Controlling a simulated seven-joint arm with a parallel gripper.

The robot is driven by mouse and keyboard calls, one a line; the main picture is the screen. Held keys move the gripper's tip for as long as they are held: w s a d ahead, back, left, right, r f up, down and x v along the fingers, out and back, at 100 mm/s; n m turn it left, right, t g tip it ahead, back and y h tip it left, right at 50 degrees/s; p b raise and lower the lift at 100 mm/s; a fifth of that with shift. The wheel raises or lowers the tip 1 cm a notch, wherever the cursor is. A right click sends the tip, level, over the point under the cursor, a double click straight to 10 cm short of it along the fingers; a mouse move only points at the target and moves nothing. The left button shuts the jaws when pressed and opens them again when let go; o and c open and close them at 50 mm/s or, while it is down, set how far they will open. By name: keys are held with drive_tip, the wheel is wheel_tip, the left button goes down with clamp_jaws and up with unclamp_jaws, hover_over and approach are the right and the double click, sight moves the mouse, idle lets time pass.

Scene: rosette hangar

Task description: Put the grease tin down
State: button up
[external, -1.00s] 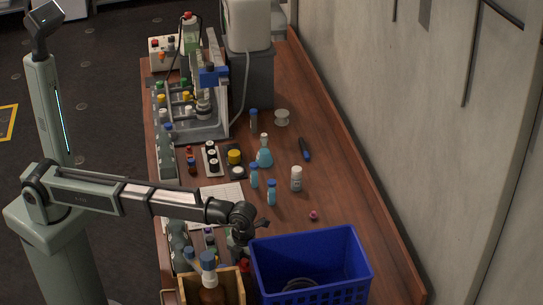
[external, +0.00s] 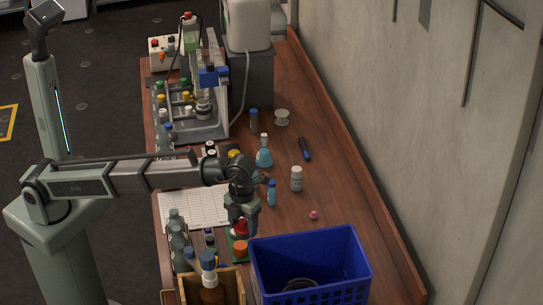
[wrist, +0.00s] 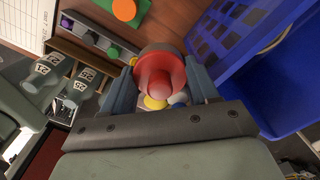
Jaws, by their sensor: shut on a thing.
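My gripper (external: 241,222) is shut on a red, round, stepped thing, which I take to be the grease tin (external: 241,229). In the wrist view the grease tin (wrist: 160,72) sits between the two blue-grey fingers of my gripper (wrist: 162,88). In the external view only a small red part of it shows below my gripper. Its underside is hidden, and I cannot tell its exact height above the table. Just in front of it, an orange-topped round thing (external: 240,247) stands on a green patch (external: 232,256); the orange top (wrist: 124,9) also shows in the wrist view.
A blue crate (external: 310,255) stands close on the right. A wooden box (external: 228,287) with bottles is in front. Several grey bottles (external: 178,240) and a rack with coloured caps (wrist: 90,38) are on the left. A paper sheet (external: 190,208) lies behind. The wooden table (external: 340,215) is mostly bare further right.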

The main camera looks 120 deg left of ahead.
drive_tip(key=shift+r, duration=0.35)
drive_tip(key=shift+s+a, duration=0.1)
drive_tip(key=shift+a, duration=0.35)
drive_tip(key=s+a+f+n, duration=0.2)
drive_tip(key=s+a+f, duration=0.15)
drive_tip(key=a, duration=1.25)
drive_tip(key=s+a+f+n, duration=0.2)
drive_tip(key=s+a, duration=0.2)
drive_tip(key=a, duration=1.1)
drive_tip(key=s+a+f+n, duration=0.2)
drive_tip(key=s+a, duration=0.2)
drive_tip(key=a, duration=1.2)
drive_tip(key=shift+w+a+m, duration=2.3)
drive_tip(key=shift+a+m, duration=0.35)
drive_tip(key=shift+m, duration=0.25)
drive_tip(key=shift+f, duration=5.1)
drive_tip(key=shift+f, duration=0.1)
